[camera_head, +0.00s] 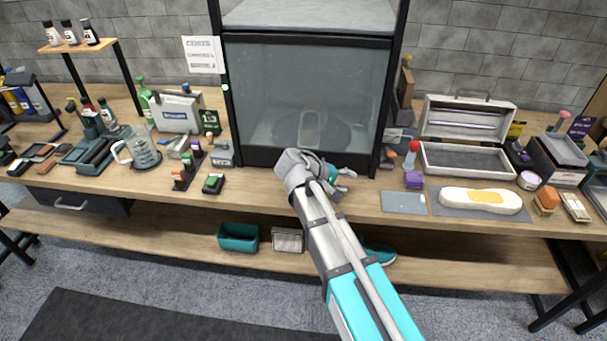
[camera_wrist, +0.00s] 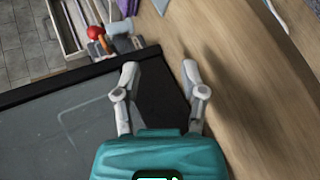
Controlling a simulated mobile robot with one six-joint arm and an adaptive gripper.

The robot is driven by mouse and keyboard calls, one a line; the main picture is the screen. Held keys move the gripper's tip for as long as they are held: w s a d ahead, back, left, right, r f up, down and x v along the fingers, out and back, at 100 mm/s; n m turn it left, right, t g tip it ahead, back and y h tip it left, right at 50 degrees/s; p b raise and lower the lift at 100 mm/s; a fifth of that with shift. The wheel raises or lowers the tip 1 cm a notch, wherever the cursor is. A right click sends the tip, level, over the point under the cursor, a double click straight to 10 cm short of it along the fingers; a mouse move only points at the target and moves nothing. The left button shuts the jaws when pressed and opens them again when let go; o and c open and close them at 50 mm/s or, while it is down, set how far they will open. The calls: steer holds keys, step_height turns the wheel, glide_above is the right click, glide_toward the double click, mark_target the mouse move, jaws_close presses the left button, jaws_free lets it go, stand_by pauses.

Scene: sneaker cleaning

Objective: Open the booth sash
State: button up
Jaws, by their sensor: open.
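The booth sash (camera_head: 300,85) is a grey glass pane in a dark frame. It is down, with its dark bottom rail (camera_head: 255,158) close to the bench top. A dim shape shows behind the glass. My gripper (camera_head: 343,180) is in front of the rail, right of its middle. In the wrist view my gripper (camera_wrist: 161,75) is open, with two grey fingers apart and nothing held. The dark rail (camera_wrist: 160,105) lies between and beyond the fingers, and the sash glass (camera_wrist: 55,125) is at left. I cannot tell whether the fingers touch the rail.
The wooden bench (camera_head: 150,185) is crowded on both sides of the booth. A glass jug (camera_head: 142,150) and tools are left. A teal bin (camera_head: 238,238) sits on the lower shelf.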

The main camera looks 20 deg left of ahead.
steer(key=s+a+t+b, duration=0.1)
steer(key=a, duration=0.3)
steer(key=s+a+n+t+b, duration=0.1)
steer(key=a, duration=0.2)
steer(key=a+f+n+t+b, duration=0.1)
steer(key=a+b, duration=0.1)
steer(key=a, duration=0.2)
steer(key=shift+s+a+f, duration=0.1)
steer(key=shift+s+a, duration=0.2)
steer(key=shift+s, duration=0.1)
steer(key=s+a+t+b, duration=0.1)
steer(key=a, duration=0.2)
steer(key=s+a+n+t+b, duration=0.1)
steer(key=s+a, duration=0.1)
steer(key=a, duration=0.1)
steer(key=s+a+n+t+b, duration=0.1)
steer(key=a, duration=0.2)
steer(key=shift+s+a, duration=0.15)
steer(key=shift+s, duration=0.2)
steer(key=shift+s+a+r+t, duration=0.2)
steer(key=shift+a+r+t, duration=0.05)
steer(key=shift+t, duration=0.05)
steer(key=shift+w+d, duration=0.1)
steer(key=shift+w, duration=0.05)
steer(key=b+x, duration=0.2)
steer(key=x, duration=1.1)
steer(key=shift+w+f, duration=0.15)
steer(key=shift+w, duration=0.15)
jaws_close()
